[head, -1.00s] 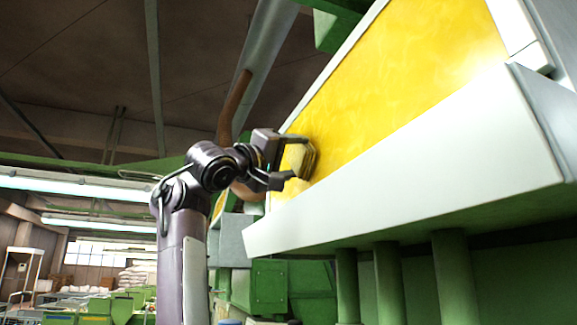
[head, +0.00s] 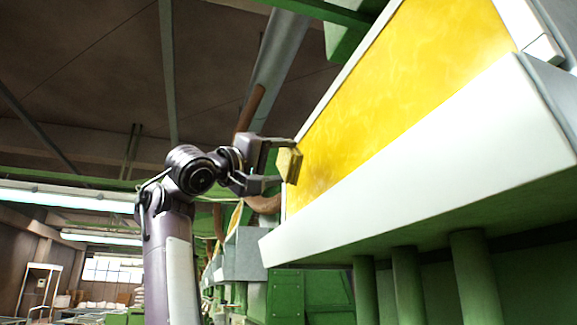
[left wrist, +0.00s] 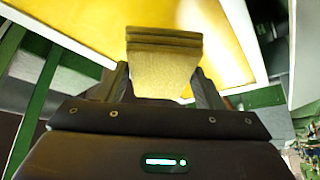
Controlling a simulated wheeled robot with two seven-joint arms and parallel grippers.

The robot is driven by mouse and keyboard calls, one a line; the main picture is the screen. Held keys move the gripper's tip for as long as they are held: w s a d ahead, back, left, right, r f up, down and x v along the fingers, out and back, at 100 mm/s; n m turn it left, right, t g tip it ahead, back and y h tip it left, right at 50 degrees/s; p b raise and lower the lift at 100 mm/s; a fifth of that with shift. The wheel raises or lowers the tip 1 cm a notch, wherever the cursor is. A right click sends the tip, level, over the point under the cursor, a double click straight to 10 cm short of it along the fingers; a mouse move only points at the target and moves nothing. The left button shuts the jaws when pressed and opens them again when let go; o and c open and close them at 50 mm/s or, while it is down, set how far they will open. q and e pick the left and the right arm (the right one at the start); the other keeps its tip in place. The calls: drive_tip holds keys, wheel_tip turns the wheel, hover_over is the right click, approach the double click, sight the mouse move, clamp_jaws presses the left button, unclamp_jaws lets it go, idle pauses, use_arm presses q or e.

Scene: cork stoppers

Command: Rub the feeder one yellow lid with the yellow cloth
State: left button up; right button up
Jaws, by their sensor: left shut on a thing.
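The yellow lid (head: 400,95) is a large, slanted yellow panel in a white frame, filling the upper right of the head view. It also shows behind the gripper in the left wrist view (left wrist: 95,22). My left gripper (head: 283,165) is shut on the folded yellow cloth (head: 290,164), at the left end of the lid. In the left wrist view the cloth (left wrist: 163,70) stands between the two fingers as a layered pad. It is close to the lid; I cannot tell whether it touches. My right gripper is not in view.
A wide white ledge (head: 430,150) runs below the lid, with green pipes (head: 407,285) under it. Green machine boxes (head: 285,295) stand behind my left arm. A grey duct (head: 275,75) and a brown pipe (head: 250,107) hang behind the gripper.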

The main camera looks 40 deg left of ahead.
use_arm(q)
drive_tip(key=shift+s, duration=0.1)
drive_tip(key=shift+s+a+b, duration=0.3)
drive_tip(key=shift+s+a, duration=0.05)
drive_tip(key=shift+s, duration=0.35)
drive_tip(key=shift+s+a+b, duration=0.25)
drive_tip(key=shift+s+a, duration=0.1)
drive_tip(key=shift+s, duration=0.3)
drive_tip(key=shift+w, duration=0.1)
drive_tip(key=shift+w, duration=0.1)
